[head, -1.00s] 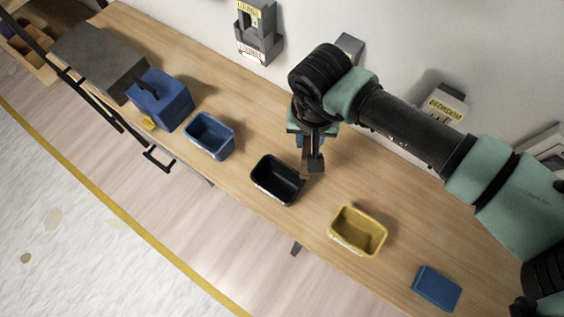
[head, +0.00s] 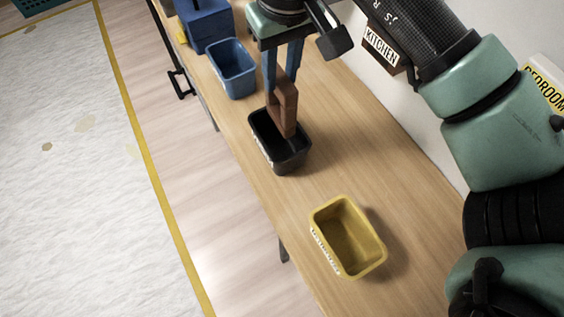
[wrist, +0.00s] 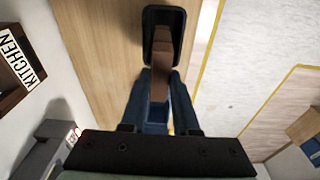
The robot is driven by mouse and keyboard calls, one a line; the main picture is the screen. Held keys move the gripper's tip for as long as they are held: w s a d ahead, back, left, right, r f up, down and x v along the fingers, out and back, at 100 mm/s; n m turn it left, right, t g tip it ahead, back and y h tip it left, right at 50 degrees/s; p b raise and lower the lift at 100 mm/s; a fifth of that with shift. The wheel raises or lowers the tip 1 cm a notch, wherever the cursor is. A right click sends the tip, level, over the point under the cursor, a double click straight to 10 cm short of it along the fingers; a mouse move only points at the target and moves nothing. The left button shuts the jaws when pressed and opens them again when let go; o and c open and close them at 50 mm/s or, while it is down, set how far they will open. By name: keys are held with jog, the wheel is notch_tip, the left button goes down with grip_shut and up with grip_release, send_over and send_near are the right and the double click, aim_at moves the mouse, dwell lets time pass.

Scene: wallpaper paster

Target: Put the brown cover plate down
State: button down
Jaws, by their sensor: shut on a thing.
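My gripper (head: 283,88) points down with its blue fingers shut on the brown cover plate (head: 284,105). The plate hangs upright over the black bin (head: 283,160), its lower end at or just inside the bin's opening; I cannot tell if it touches. In the wrist view the brown plate (wrist: 161,75) runs from between the fingers (wrist: 158,100) toward the black bin (wrist: 150,22). The bin stands on the wooden table and its floor is mostly hidden by the plate.
A yellow bin (head: 347,238) stands nearer on the table (head: 350,150). A blue bin (head: 232,68) and a blue box (head: 207,22) stand farther along. A sign reading KITCHEN (head: 381,48) is near the wall on the right. Bare tabletop lies right of the black bin.

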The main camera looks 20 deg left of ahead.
aim_at(279, 115)
jog(key=shift+s+f, duration=0.1)
jog(key=shift+f, duration=0.2)
jog(key=f, duration=0.5)
jog(key=shift+a+f, duration=0.1)
jog(key=shift+a, duration=0.1)
jog(key=shift+d+f, duration=0.1)
jog(key=shift+f, duration=2)
jog(key=shift+f, duration=0.2)
jog(key=c, duration=0.7)
grip_release()
jog(key=shift+o, duration=0.2)
jog(key=shift+r, duration=0.1)
jog(key=r, duration=0.8)
jog(key=s+d+r, duration=0.1)
jog(key=r, duration=0.3)
jog(key=shift+r, duration=0.1)
